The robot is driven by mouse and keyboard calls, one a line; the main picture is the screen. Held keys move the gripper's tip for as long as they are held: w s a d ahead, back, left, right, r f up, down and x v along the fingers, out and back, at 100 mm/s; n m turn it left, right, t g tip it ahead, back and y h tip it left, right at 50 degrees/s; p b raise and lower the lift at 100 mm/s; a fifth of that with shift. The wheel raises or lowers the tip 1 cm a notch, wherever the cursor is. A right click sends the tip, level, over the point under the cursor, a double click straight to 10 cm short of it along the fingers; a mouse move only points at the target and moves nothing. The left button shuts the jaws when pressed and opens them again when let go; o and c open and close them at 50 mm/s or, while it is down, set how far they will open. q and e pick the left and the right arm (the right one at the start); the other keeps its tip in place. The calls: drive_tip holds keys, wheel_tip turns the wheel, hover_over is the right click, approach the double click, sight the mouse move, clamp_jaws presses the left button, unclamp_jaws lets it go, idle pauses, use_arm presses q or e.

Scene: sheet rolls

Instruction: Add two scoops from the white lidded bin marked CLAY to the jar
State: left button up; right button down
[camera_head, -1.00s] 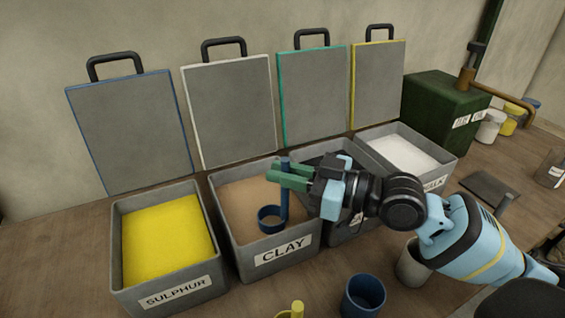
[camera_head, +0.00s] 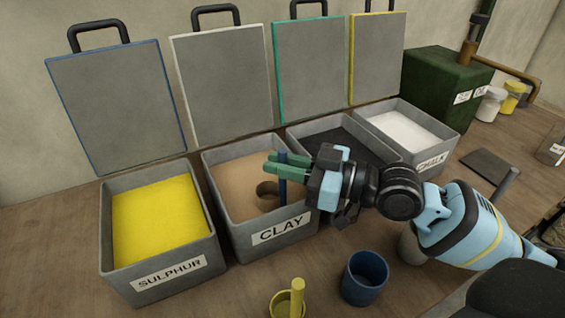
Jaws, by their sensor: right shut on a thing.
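The grey bin marked CLAY (camera_head: 280,232) stands open, its white-edged lid (camera_head: 225,85) upright behind it. Light brown clay (camera_head: 233,186) fills it. My right gripper (camera_head: 284,168) is above the bin, shut on the upright handle of a blue scoop (camera_head: 283,188). The scoop's round cup is low at the clay, partly sunk or filled; I cannot tell which. A clear container with a label (camera_head: 556,152) at the far right may be the jar; I cannot tell for sure. My left gripper is out of view.
The SULPHUR bin (camera_head: 168,272) is left of the clay; a black-filled bin (camera_head: 340,142) and the CHALK bin (camera_head: 432,160) are right. A blue cup (camera_head: 365,280) and a yellow scoop (camera_head: 297,296) stand in front. A green box (camera_head: 440,90) is behind right.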

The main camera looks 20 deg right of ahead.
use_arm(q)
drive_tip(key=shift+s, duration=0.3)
use_arm(e)
wheel_tip(320, 180, up, 13)
drive_tip(key=p, duration=0.9)
drive_tip(key=shift+r, duration=0.2)
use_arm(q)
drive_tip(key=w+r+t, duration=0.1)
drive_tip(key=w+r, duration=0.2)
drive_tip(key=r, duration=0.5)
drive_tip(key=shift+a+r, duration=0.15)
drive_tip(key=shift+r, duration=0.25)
use_arm(e)
drive_tip(key=shift+f, duration=0.2)
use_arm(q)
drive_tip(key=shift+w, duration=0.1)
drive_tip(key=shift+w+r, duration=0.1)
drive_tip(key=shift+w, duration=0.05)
